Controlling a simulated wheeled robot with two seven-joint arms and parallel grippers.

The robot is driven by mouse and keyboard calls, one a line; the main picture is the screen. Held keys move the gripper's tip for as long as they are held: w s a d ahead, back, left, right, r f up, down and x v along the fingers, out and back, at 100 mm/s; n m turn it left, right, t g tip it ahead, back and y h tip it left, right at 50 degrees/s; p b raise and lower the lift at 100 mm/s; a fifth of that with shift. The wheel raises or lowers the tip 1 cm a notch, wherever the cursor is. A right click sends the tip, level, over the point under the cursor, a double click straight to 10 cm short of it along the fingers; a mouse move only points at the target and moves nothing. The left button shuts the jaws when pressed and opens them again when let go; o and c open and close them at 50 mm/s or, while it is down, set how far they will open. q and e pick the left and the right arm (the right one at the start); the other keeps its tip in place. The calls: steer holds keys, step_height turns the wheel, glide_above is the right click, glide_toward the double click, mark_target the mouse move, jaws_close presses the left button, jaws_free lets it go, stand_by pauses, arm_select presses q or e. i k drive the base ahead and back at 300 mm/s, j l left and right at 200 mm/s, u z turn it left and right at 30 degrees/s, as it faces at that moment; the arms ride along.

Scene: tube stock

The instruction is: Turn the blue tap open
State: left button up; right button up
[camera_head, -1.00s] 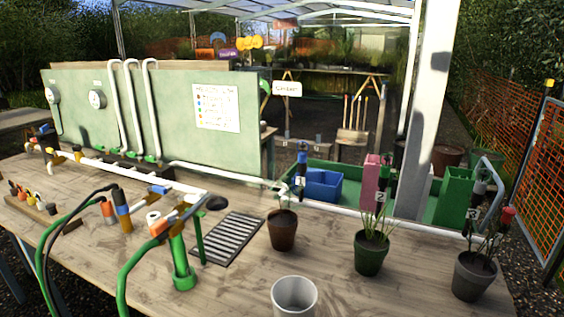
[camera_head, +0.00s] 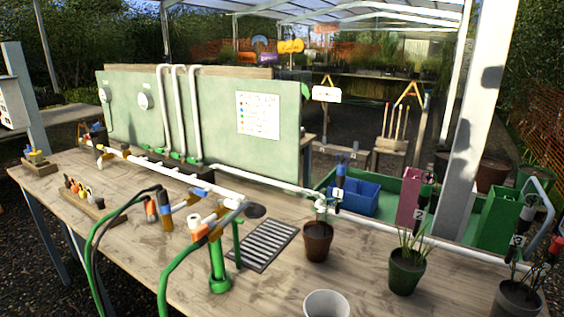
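A small blue handle (camera_head: 199,193) sits on the white pipe run on the bench; I take it for the blue tap, and its open or shut position is too small to tell. Another blue part (camera_head: 165,210) is on an upright hose connector just in front of it. A further blue piece (camera_head: 96,127) shows at the far left end of the pipe. Neither of my grippers is in view.
A green standpipe (camera_head: 218,268) with hose stands at the front of the bench (camera_head: 140,240). A drain grate (camera_head: 265,247), a white cup (camera_head: 327,304) and potted plants (camera_head: 407,272) stand to the right. A green panel (camera_head: 215,120) rises behind.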

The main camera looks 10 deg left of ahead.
mark_target(196, 192)
steer(key=i+j+z, duration=0.1)
steer(key=j+z, duration=0.15)
steer(key=j, duration=0.6)
steer(key=j+z, duration=0.3)
steer(key=j, duration=0.6)
steer(key=i, duration=0.05)
